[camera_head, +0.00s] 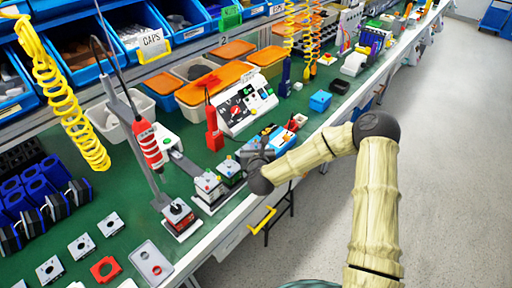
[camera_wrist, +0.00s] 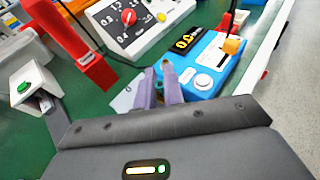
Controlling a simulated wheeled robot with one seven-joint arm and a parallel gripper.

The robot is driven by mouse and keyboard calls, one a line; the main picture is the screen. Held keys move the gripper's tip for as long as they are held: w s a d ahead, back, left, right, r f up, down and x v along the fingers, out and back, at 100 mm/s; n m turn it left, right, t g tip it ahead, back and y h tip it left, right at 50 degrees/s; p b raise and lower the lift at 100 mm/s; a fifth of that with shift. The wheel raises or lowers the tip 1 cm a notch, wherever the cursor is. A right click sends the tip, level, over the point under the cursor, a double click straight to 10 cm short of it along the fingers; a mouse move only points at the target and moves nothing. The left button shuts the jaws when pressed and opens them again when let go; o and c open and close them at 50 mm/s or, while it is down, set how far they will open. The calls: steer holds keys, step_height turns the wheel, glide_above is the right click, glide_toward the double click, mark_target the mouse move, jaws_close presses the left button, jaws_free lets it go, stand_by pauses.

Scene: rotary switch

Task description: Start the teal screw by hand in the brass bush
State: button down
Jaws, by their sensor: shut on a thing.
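My gripper (camera_wrist: 166,80) shows at the bottom middle of the wrist view, its two pale purple fingers close together. A small teal piece, the teal screw (camera_wrist: 167,68), shows between the fingertips, mostly hidden by them. In the head view my gripper (camera_head: 258,152) is over the bench's front edge, and the screw cannot be made out. A blue box (camera_wrist: 205,66) with a white round button lies just right of the fingertips. An orange-yellow piece (camera_wrist: 232,46) stands at its far right corner; I cannot tell if it is the brass bush. The screw is apart from that piece.
A white panel with a red knob (camera_wrist: 128,17) stands behind the fingers. A red upright tool (camera_wrist: 85,55) and a white box with a green button (camera_wrist: 28,85) are at the left. The green bench (camera_head: 130,205) has its front edge at the right of the wrist view.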

steer(key=shift+f, duration=0.15)
steer(key=c, duration=1.4)
jaws_free()
steer(key=shift+d, duration=0.1)
steer(key=shift+c, duration=0.2)
steer(key=shift+s, duration=0.15)
steer(key=p+v, duration=0.3)
steer(key=v, duration=1.1)
steer(key=shift+r, duration=0.45)
steer(key=shift+r+p, duration=0.1)
steer(key=shift+p, duration=1.05)
